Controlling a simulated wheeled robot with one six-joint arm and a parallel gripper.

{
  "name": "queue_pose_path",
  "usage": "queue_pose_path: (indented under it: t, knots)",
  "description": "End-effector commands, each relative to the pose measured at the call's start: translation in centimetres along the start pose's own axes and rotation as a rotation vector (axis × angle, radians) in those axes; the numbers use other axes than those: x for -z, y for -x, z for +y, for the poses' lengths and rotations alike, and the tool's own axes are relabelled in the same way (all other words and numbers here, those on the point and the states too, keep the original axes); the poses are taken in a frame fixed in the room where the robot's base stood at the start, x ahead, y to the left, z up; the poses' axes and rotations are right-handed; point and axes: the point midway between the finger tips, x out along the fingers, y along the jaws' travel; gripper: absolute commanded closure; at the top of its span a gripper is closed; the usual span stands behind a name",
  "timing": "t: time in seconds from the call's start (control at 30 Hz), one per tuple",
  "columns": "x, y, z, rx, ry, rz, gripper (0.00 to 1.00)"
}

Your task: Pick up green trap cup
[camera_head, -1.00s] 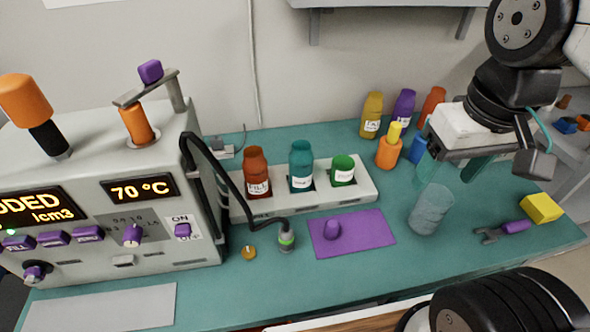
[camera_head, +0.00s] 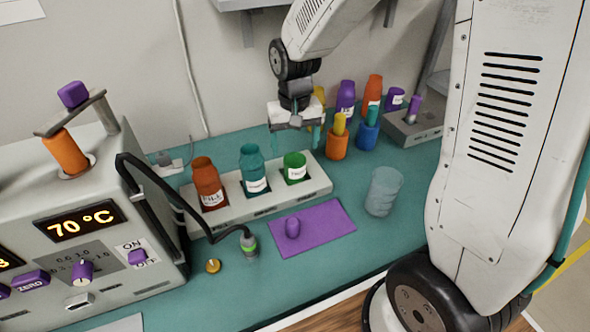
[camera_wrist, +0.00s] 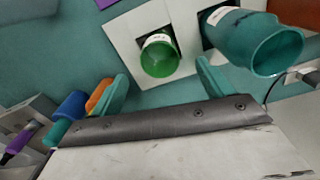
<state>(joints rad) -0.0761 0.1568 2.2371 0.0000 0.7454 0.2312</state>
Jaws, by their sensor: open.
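The green trap cup (camera_head: 295,168) is short, with a white label, and stands in the right slot of the white rack (camera_head: 316,184). It also shows in the wrist view (camera_wrist: 160,57), upper middle, ahead of the fingers and between their lines. My gripper (camera_head: 296,145) is open, with teal fingers apart, above and just behind the cup in the head view. In the wrist view my gripper (camera_wrist: 163,82) shows nothing between its fingers. The cup's lower part is hidden in its slot.
A teal bottle (camera_head: 253,170) stands beside the cup, close to one finger in the wrist view (camera_wrist: 262,42). A red-brown bottle (camera_head: 207,184) is farther left. Orange (camera_head: 337,144) and blue (camera_head: 366,133) holders stand right. A clear cup (camera_head: 383,191) and purple mat (camera_head: 325,221) are in front.

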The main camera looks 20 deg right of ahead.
Motion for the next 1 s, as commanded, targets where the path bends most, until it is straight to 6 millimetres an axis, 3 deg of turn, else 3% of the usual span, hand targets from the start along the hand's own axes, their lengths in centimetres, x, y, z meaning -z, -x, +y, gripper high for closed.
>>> queue_pose_path:
  t: [0.53,0.87,1.0]
  knots:
    - [0.1,-7.0,0.1,-0.001,-0.003,-0.006,0.21]
    - [0.2,-8.0,0.1,-0.001,-0.002,-0.002,0.21]
    - [0.2,-7.9,0.1,0.0,-0.002,-0.002,0.54]
